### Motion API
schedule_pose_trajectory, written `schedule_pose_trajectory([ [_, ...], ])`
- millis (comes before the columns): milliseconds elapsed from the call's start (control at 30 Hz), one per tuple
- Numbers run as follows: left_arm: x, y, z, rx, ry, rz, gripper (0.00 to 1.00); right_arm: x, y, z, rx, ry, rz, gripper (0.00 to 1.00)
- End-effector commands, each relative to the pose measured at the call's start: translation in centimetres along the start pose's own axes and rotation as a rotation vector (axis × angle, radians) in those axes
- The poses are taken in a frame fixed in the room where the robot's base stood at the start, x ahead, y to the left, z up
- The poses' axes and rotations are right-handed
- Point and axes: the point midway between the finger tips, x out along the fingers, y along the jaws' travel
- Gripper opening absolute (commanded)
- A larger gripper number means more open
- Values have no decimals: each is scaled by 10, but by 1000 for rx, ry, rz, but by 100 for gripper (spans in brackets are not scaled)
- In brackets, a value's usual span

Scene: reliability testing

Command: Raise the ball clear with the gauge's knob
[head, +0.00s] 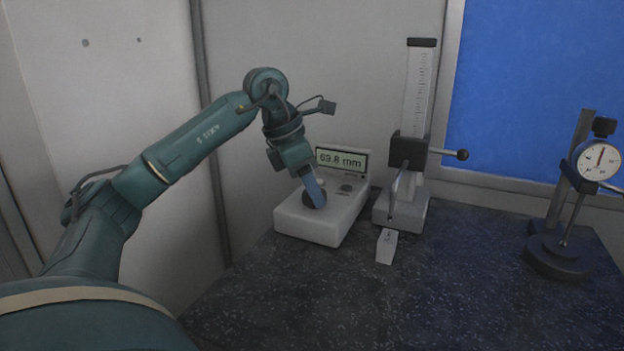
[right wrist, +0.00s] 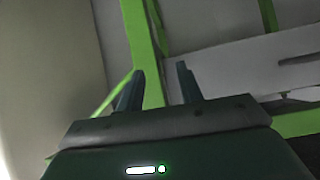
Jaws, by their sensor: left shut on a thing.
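The height gauge (head: 417,95) stands at the back of the dark bench, with a scale column and a dark carriage (head: 408,151). A thin angled probe (head: 396,190) runs down from the carriage to just above or at a small white block (head: 387,246); its ball tip is too small to tell whether it touches. The white console (head: 330,225) reads 69.8 mm on its display (head: 341,160). My left gripper (head: 315,196) is shut on the dark round knob (head: 309,200) on the console top, partly hiding it. My right gripper (right wrist: 159,70) is open and empty in the right wrist view.
A dial gauge (head: 598,160) on a dark stand (head: 556,256) is at the right. A dark-ended lever (head: 462,155) sticks out right from the carriage. The speckled bench (head: 440,300) is clear in front. Green bars (right wrist: 140,25) lie beyond my right gripper.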

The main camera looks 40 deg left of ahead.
Motion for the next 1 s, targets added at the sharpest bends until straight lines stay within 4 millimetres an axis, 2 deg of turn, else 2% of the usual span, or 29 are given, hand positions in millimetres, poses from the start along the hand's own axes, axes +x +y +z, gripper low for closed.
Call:
schedule_pose_trajectory([
  [433,-2,2,1,391,2,-166,17,-11,1,0,11,-49,13,36],
  [1000,1,5,3,893,1,-371,17,-10,4,2,-7,-57,11,36],
])
